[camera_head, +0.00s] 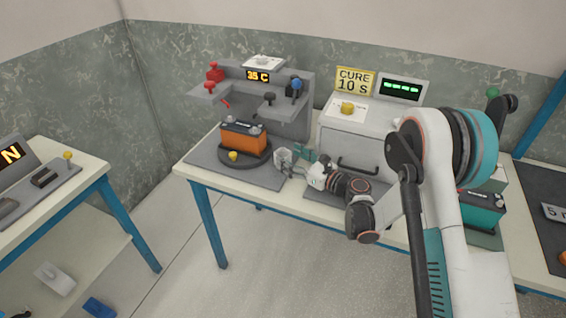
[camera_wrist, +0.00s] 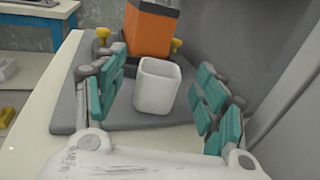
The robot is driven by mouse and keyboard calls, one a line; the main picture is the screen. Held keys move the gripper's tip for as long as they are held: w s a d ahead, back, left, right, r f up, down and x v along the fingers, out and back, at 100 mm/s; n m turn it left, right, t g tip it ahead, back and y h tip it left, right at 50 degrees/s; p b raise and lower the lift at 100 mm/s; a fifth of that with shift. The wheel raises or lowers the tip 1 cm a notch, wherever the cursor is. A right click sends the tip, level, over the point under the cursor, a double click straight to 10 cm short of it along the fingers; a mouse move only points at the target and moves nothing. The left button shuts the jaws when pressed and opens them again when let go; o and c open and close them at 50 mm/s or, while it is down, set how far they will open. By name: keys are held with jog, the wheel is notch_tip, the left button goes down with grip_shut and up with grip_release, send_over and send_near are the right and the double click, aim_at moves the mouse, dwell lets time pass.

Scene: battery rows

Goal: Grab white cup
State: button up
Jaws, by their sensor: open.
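The white cup (camera_wrist: 157,88) is a small squarish open-topped container, standing upright in the wrist view between my gripper's fingers. My gripper (camera_wrist: 160,92) is open, with one teal-padded finger on each side of the cup and a visible gap on both sides. In the head view the cup (camera_head: 283,158) shows small and partly hidden at the right edge of the grey plate, with my gripper (camera_head: 296,158) reaching it from the right. I cannot tell how deep the fingertips reach beside it.
An orange battery (camera_head: 243,137) stands on a dark round turntable (camera_head: 240,158) just behind the cup, with yellow knobs near it. A grey test stand (camera_head: 290,112) rises behind. The curing box (camera_head: 365,137) stands right of the cup. A teal battery (camera_head: 482,209) sits farther right.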

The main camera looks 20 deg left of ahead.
aim_at(289, 156)
jog(key=x, duration=0.1)
jog(key=b+x, duration=0.1)
jog(key=shift+w+a+f, duration=0.1)
jog(key=shift+a+f, duration=0.15)
jog(key=shift+a, duration=0.1)
jog(key=shift+w+a+r, duration=0.15)
jog(key=shift+w+a, duration=0.1)
jog(key=shift+a, duration=0.25)
jog(key=c, duration=1.1)
jog(key=shift+o, duration=0.2)
jog(key=shift+r, duration=0.1)
